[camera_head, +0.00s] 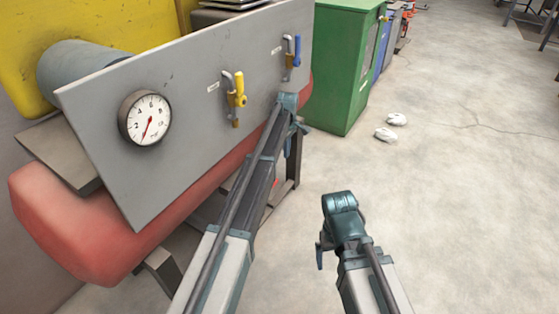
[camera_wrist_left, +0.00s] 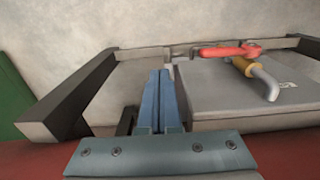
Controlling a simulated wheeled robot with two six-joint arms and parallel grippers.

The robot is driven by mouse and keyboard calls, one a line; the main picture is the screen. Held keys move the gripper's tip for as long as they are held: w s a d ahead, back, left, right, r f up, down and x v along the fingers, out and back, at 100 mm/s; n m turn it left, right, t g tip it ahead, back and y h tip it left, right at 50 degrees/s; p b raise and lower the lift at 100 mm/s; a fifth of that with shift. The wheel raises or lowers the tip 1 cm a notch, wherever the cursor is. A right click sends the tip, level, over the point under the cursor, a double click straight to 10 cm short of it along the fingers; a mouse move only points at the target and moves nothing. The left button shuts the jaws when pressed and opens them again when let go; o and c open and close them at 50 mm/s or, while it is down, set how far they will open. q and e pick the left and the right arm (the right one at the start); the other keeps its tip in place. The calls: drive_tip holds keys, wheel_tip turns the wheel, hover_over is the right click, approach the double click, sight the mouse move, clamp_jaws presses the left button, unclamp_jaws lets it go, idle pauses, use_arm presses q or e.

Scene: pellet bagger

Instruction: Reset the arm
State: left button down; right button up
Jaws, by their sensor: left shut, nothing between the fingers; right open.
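My left arm reaches forward along the front of the grey panel. Its gripper (camera_head: 289,147) is below the right end of the panel, under the blue-handled valve, fingers pointing down. In the left wrist view the two fingers (camera_wrist_left: 160,90) lie together, shut, with nothing held. My right gripper (camera_head: 320,260) hangs over the bare floor to the right, apart from everything. It is open, though its fingers show only small and partly hidden behind the wrist.
The grey panel (camera_head: 190,150) carries a gauge (camera_head: 145,117), a yellow-handled valve (camera_head: 239,90) and a blue-handled valve (camera_head: 297,50). A red-handled valve (camera_wrist_left: 238,50) shows in the left wrist view. A green cabinet (camera_head: 342,70) stands behind. Two white bundles (camera_head: 386,134) lie on open floor.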

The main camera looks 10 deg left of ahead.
use_arm(q)
drive_tip(key=s+d+r+m+p, duration=0.25)
drive_tip(key=s+m, duration=0.35)
drive_tip(key=s, duration=0.9)
drive_tip(key=s+d+r+m+y+p, duration=0.1)
drive_tip(key=s+d+r+m+p, duration=0.15)
drive_tip(key=s+m, duration=0.75)
drive_tip(key=s+d+r+m+p, duration=0.2)
drive_tip(key=s+d, duration=0.2)
drive_tip(key=s, duration=1.5)
wheel_tip(320, 180, up, 37)
drive_tip(key=w+p, duration=0.1)
drive_tip(key=p, duration=3.5)
drive_tip(key=shift+w, duration=0.15)
drive_tip(key=shift+f, duration=0.1)
